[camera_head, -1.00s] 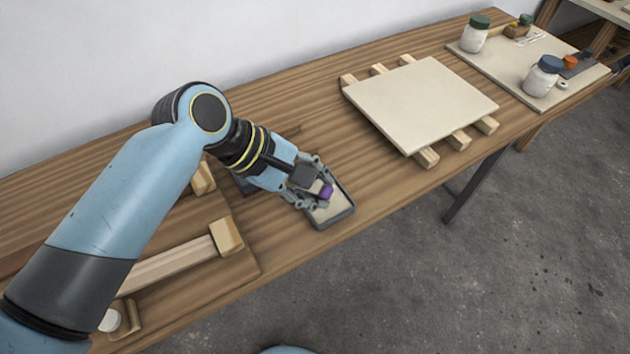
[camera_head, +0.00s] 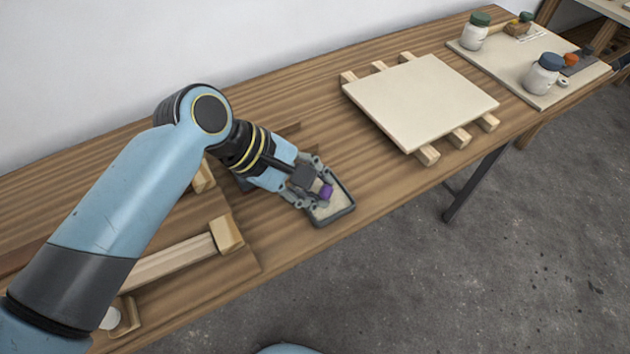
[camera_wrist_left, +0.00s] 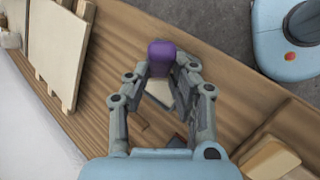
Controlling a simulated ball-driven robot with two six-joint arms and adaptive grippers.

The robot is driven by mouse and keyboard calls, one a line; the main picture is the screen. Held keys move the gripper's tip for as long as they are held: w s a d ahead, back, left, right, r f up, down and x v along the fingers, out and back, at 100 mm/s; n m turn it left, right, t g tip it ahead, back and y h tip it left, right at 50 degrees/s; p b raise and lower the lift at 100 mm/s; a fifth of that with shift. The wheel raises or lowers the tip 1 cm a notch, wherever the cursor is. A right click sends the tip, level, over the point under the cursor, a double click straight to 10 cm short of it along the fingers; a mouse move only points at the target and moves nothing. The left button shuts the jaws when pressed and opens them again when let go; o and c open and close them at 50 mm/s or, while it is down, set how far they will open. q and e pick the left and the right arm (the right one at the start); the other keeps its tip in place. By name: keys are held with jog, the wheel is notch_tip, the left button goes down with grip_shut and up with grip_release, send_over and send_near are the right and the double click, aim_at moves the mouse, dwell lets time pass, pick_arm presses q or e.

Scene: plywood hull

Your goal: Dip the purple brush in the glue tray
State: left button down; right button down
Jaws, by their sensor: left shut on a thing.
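The purple brush (camera_head: 326,191) is held in my left gripper (camera_head: 318,190), over the glue tray. In the left wrist view the brush's purple end (camera_wrist_left: 161,58) shows between the fingertips of my left gripper (camera_wrist_left: 163,66). The glue tray (camera_head: 345,211) is a dark-rimmed rectangular tray with a pale inside, on the bench near its front edge. The brush's lower end is hidden by the gripper, so I cannot tell whether it touches the glue. In the left wrist view the tray shows partly behind the fingers. My right gripper is out of view.
A pale board (camera_head: 420,100) lies on wooden battens to the right of the tray. Jars (camera_head: 543,73) stand on another board at the far right. A wooden frame piece (camera_head: 175,259) lies left of the tray. Bare bench separates tray and pale board.

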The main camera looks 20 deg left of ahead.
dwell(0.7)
pick_arm(q)
jog(key=shift+s+f+p, duration=0.1)
jog(key=shift+f+p, duration=0.05)
jog(key=shift+p, duration=0.3)
dwell(0.8)
notch_tip(320, 180, up, 7)
jog(key=p, duration=0.7)
dwell(0.9)
